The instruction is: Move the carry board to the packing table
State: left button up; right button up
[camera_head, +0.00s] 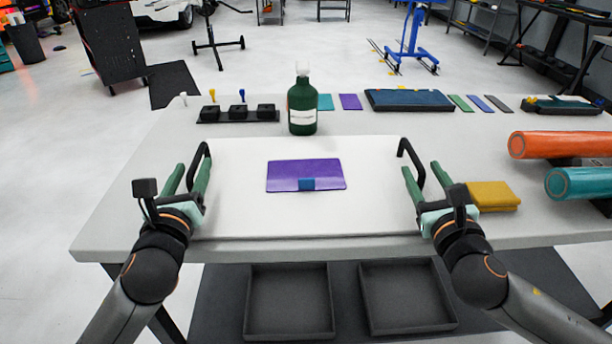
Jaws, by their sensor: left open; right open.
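The white carry board (240,215) lies flat on the light grey table (115,190), with a black handle on each side. A purple panel (290,172) with a small blue piece (307,184) at its front edge lies on the board. My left gripper (193,166) is open at the left handle (201,152). My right gripper (423,168) is open at the right handle (411,155). Each handle shows close to the green fingers; I cannot tell whether they touch. No separate packing table can be identified.
A green bottle (302,108) stands just behind the board. A black holder (238,113), a dark blue pad (408,100) and colour swatches lie along the back. A yellow cloth (493,196) and orange (560,145) and teal (585,182) rolls are at right. Black trays (290,300) sit below.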

aim_at(202, 146)
pick_arm(q)
jog(key=shift+w+a, duration=0.15)
jog(key=shift+w, duration=2.4)
pick_arm(e)
jog(key=shift+w+a, duration=0.2)
jog(key=shift+w, duration=2.35)
pick_arm(q)
grip_shut()
pick_arm(e)
grip_shut()
pick_arm(q)
jog(key=shift+a+r, duration=0.1)
pick_arm(e)
jog(key=shift+r, duration=0.1)
